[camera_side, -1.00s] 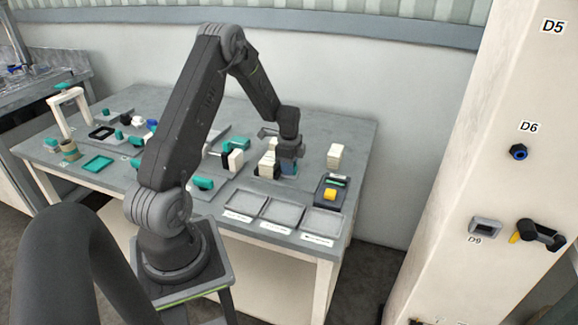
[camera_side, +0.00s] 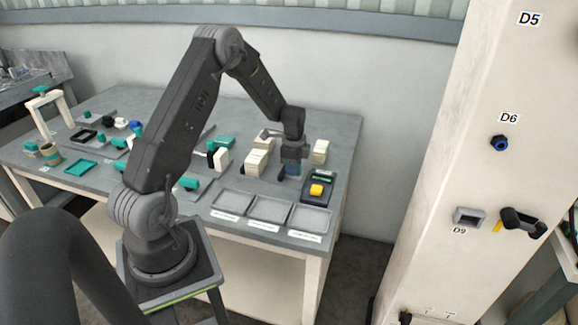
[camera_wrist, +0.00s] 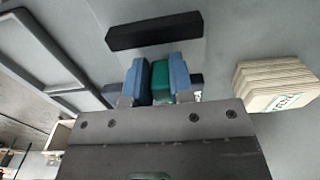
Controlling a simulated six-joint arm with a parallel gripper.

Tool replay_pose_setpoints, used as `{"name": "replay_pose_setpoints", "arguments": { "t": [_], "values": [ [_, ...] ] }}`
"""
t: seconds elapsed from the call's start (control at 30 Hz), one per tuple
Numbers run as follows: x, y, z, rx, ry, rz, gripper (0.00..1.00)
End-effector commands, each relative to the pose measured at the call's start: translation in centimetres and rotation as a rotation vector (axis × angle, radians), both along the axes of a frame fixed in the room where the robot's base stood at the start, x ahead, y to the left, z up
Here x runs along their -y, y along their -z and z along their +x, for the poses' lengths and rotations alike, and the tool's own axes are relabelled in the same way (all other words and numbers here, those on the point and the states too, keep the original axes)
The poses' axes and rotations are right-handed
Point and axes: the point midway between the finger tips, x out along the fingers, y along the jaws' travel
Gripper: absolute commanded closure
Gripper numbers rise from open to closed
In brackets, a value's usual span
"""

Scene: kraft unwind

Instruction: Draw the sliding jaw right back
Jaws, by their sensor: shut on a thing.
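My gripper (camera_side: 292,172) is low over the right part of the table, between two cream stacks. In the wrist view, the blue fingers of my gripper (camera_wrist: 159,62) are shut on a teal grip (camera_wrist: 160,82). A dark bar (camera_wrist: 197,79) shows partly behind the fingers; it looks like the sliding jaw carrying the grip, but the join is hidden. A second, longer black bar (camera_wrist: 154,30) lies parallel to it with a clear gap between them, and appears to be the opposite jaw. In the side view my gripper hides most of this fixture.
One cream stack (camera_side: 320,150) stands close right of my gripper; it also shows in the wrist view (camera_wrist: 272,84). Another stack (camera_side: 257,160) is to the left. A black device with a yellow button (camera_side: 317,190) and grey trays (camera_side: 268,213) lie in front.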

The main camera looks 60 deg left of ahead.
Motion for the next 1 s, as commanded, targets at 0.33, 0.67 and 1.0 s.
{"name": "replay_pose_setpoints", "arguments": {
  "t": [0.33, 0.67, 1.0],
  "values": [
    [0.3, 0.0, 0.3, 0.007, 0.000, -0.003, 0.54],
    [0.2, -0.5, 0.3, 0.006, 0.000, -0.001, 0.53],
    [0.2, -6.9, 0.3, 0.011, 0.000, 0.001, 0.53]
  ]
}}
